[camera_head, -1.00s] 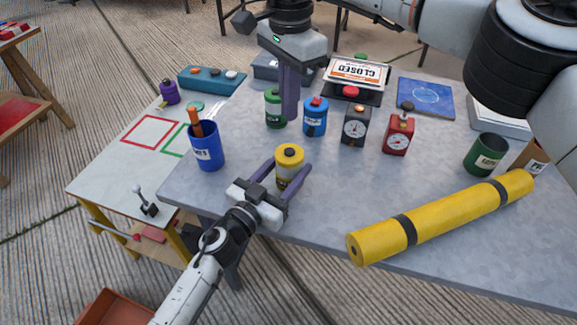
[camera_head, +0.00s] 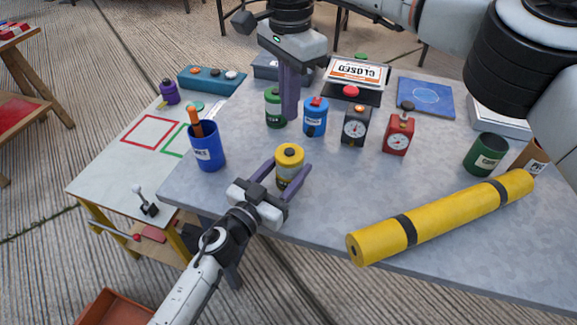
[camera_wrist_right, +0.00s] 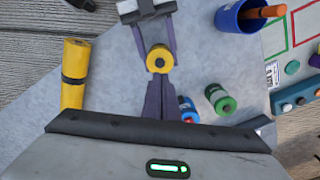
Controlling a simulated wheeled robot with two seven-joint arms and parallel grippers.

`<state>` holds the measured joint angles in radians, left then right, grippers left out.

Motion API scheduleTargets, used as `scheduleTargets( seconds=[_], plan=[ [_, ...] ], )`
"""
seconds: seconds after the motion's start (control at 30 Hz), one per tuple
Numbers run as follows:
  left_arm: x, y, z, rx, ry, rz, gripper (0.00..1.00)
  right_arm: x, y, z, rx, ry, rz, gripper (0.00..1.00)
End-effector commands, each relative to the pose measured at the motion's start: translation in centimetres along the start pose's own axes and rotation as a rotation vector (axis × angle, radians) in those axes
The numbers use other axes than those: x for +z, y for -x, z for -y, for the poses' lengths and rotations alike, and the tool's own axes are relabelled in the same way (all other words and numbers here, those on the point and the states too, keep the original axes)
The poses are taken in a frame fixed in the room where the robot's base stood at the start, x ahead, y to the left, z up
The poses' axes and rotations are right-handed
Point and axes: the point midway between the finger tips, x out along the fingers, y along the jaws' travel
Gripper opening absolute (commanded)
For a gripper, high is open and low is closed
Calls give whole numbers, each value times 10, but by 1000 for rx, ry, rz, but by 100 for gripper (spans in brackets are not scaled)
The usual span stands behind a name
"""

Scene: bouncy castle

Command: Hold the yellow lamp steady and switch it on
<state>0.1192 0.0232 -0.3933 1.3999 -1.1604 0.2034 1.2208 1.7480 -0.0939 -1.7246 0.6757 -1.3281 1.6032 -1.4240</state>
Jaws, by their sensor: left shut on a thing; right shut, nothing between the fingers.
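The yellow lamp (camera_head: 289,167) stands upright on the grey table, a short yellow cylinder with a dark spot on its top. My left gripper (camera_head: 283,181) is shut on it, one finger on each side. In the right wrist view the lamp (camera_wrist_right: 159,59) shows from above between the left fingers. My right gripper (camera_head: 289,116) points down behind the lamp, apart from it, close to a green can and a blue can. Its fingers are together and empty; they also show in the right wrist view (camera_wrist_right: 160,84).
The green can (camera_head: 273,108) and blue can (camera_head: 315,117) stand behind the lamp, with black and red dial timers (camera_head: 397,134) to their right. A blue cup (camera_head: 206,148) stands left. A long yellow roll (camera_head: 440,217) lies front right. A green cup (camera_head: 486,155) is farther right.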

Motion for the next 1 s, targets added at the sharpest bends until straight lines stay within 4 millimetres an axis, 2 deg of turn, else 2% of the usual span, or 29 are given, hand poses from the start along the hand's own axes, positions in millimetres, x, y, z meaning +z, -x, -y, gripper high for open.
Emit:
scheduleTargets(
  seconds=[0.27,0.37,0.47,0.6,0.67,0.83,1.0],
  plan=[
    [1,0,0,0,0,1,17,1,-2,0,0,0,4,0],
    [1,0,0,0,0,1,17,6,-12,-2,-3,0,25,0],
    [1,0,0,0,0,1,17,18,-32,-5,-21,-7,73,0],
    [1,0,0,0,0,1,17,40,-56,-8,-105,-45,176,0],
    [1,0,0,0,0,1,17,46,-60,-8,-163,-78,223,0],
    [1,0,0,0,0,1,17,43,-46,-5,-364,-211,335,0],
    [1,0,0,0,0,1,17,18,-18,-7,-552,-346,398,0]
  ],
)
